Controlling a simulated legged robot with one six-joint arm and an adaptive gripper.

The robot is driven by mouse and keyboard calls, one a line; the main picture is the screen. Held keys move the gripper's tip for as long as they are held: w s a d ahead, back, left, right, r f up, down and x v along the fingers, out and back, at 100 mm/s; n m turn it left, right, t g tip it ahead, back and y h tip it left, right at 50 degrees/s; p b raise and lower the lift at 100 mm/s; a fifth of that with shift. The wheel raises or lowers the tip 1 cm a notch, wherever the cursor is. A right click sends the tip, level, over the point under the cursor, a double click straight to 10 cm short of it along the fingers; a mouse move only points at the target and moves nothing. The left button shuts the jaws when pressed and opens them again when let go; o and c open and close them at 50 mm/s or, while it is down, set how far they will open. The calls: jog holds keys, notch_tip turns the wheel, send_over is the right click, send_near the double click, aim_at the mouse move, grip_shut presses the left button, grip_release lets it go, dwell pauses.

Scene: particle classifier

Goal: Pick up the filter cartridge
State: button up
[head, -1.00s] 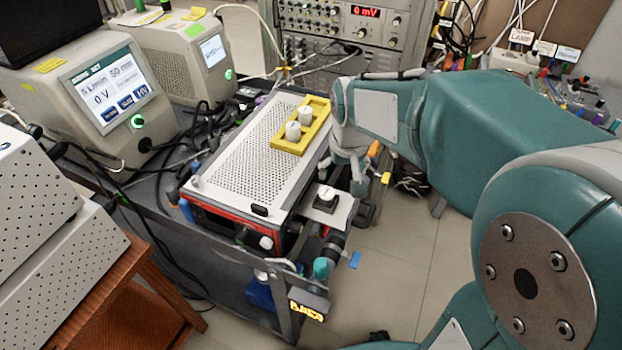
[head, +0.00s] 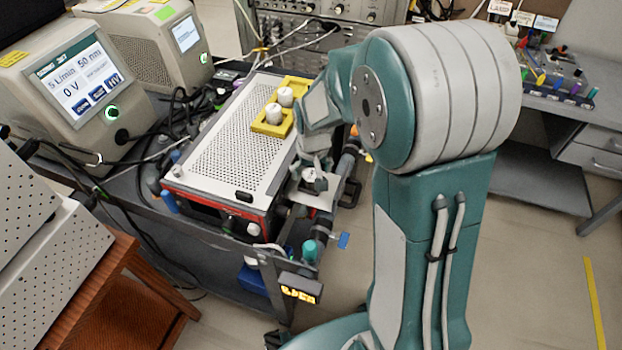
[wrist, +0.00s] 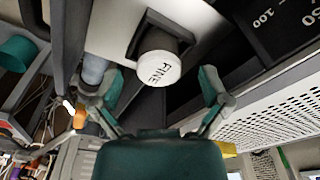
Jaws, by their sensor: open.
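A white-capped cartridge (wrist: 158,70) marked "FINE" sits in a dark square holder (wrist: 135,40) on a pale plate in the wrist view. In the head view this cartridge (head: 311,175) is on a small shelf at the front right of the perforated box, partly covered by my gripper. My gripper (wrist: 160,90) is open, with one teal finger to each side of the cap and apart from it. In the head view my gripper (head: 314,165) is over the shelf. Two similar white cartridges (head: 274,113) (head: 286,96) stand in a yellow holder (head: 268,129).
The perforated box (head: 225,150) with a red-edged front stands beside the shelf and close to my gripper. Dark pipes and a teal-capped fitting (head: 309,250) lie below the shelf. An instrument with a screen (head: 82,85) and cables fill the left. Floor is clear at right.

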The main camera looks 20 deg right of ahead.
jog(key=shift+w+f, duration=0.1)
jog(key=shift+f, duration=0.75)
jog(key=c, duration=1.2)
jog(key=shift+c, duration=0.2)
jog(key=shift+r, duration=0.15)
